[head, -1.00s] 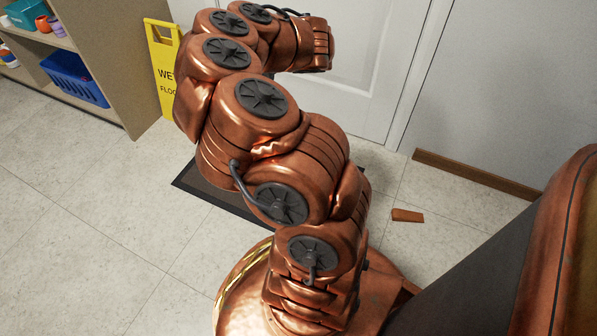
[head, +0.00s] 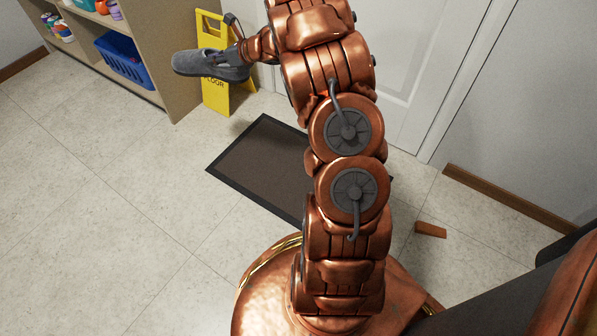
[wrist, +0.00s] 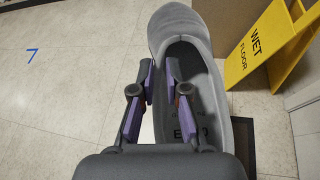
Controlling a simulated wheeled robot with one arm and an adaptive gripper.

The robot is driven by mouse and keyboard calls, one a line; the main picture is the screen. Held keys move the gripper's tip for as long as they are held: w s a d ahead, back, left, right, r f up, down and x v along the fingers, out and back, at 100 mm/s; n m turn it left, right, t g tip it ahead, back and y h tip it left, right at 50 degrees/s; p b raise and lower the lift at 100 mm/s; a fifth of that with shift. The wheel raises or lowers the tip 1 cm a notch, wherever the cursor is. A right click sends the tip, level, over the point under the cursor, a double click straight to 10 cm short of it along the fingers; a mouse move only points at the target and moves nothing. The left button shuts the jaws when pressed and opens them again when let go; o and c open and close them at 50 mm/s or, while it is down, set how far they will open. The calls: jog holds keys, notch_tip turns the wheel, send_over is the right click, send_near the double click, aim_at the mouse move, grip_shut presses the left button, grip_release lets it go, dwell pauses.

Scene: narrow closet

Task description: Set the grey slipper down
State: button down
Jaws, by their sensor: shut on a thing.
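The grey slipper (head: 211,65) is held up in the air by my gripper (head: 236,58), at the top of the head view, in front of the yellow sign. In the wrist view the slipper (wrist: 213,68) points away, toe at the top, its opening facing me. My gripper (wrist: 163,80) is shut on the slipper's left side wall, one finger inside the opening and one outside. The slipper's heel end is partly hidden by my gripper's body.
A yellow wet-floor sign (head: 213,97) stands by the shelf (head: 178,85), which holds a blue basket (head: 122,60). A dark mat (head: 258,165) lies before the door (head: 415,75). A small brown wedge (head: 430,230) lies right. The left floor is clear.

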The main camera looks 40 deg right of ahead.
jog(key=s+d+f+m+h+p, duration=0.1)
jog(key=s+f+m+h+p, duration=0.2)
jog(key=f, duration=2.1)
jog(key=s+d+f+t+p, duration=0.1)
jog(key=s+d+f, duration=0.2)
jog(key=s+f, duration=0.55)
jog(key=s+d+f, duration=0.3)
jog(key=s+f, duration=0.5)
jog(key=s, duration=0.2)
jog(key=b, duration=0.7)
send_over(276, 160)
jog(key=f, duration=0.2)
notch_tip(276, 160, down, 4)
jog(key=b, duration=0.2)
jog(key=shift+d+r+n+b, duration=0.15)
jog(key=shift+r+n+b, duration=0.15)
jog(key=shift+b, duration=0.1)
